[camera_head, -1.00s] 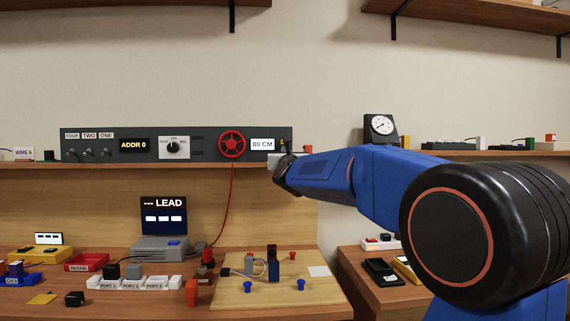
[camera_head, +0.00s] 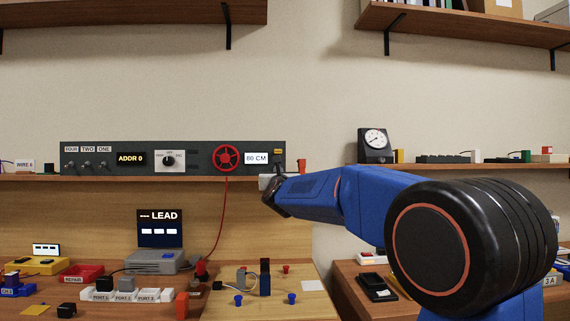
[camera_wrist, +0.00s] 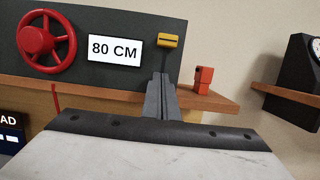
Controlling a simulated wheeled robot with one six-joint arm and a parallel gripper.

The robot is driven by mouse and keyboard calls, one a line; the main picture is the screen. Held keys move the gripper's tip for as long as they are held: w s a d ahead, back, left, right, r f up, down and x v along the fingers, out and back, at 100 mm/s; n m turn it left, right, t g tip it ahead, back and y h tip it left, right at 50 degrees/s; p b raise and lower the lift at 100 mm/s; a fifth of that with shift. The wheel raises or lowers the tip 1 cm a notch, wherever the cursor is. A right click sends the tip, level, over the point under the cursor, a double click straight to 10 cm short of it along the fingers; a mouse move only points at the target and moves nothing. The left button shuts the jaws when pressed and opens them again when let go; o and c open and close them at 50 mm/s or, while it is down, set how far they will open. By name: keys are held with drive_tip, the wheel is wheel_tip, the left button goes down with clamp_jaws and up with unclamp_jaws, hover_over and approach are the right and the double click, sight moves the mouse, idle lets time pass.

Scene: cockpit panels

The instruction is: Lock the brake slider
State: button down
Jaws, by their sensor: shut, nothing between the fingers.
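The brake slider, taken to be the yellow knob (camera_wrist: 168,41), sits at the right end of the grey panel (camera_wrist: 105,75), just right of the 80 CM display, in the wrist view. It also shows small in the head view (camera_head: 278,151). My gripper (camera_wrist: 161,80) is shut and empty, its dark fingers pointing up toward the panel just below the knob. A gap shows between fingertips and knob in the wrist view. In the head view my gripper (camera_head: 279,164) is small and dark against the panel's right end. The slider's track is not clear.
A red wheel (camera_wrist: 47,41) is on the panel to the left. A red block (camera_wrist: 203,80) stands on the wooden shelf (camera_wrist: 225,101) right of my fingers. A dial gauge (camera_head: 376,146) stands on a separate shelf farther right. The wall above the panel is clear.

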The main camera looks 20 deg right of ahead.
drive_tip(key=v, duration=1)
drive_tip(key=shift+f, duration=0.1)
drive_tip(key=s+a+f+n+g+y, duration=0.3)
drive_tip(key=s+a+f+n+y, duration=0.1)
drive_tip(key=s+f+n, duration=0.7)
drive_tip(key=s+a+f+n+g+y, duration=0.4)
drive_tip(key=s+f+n, duration=0.45)
drive_tip(key=n, duration=0.35)
drive_tip(key=s+d+f+n+g, duration=0.1)
drive_tip(key=s+f+n+g, duration=0.3)
drive_tip(key=s+f+n, duration=0.4)
drive_tip(key=s+d+f+n+g+h, duration=0.1)
drive_tip(key=s+f+n+g, duration=0.3)
drive_tip(key=s+f+n, duration=0.4)
drive_tip(key=s+d+f, duration=0.1)
drive_tip(key=s+f, duration=0.5)
drive_tip(key=s, duration=0.4)
drive_tip(key=shift+s+n+h, duration=0.2)
drive_tip(key=shift+n+h, duration=0.1)
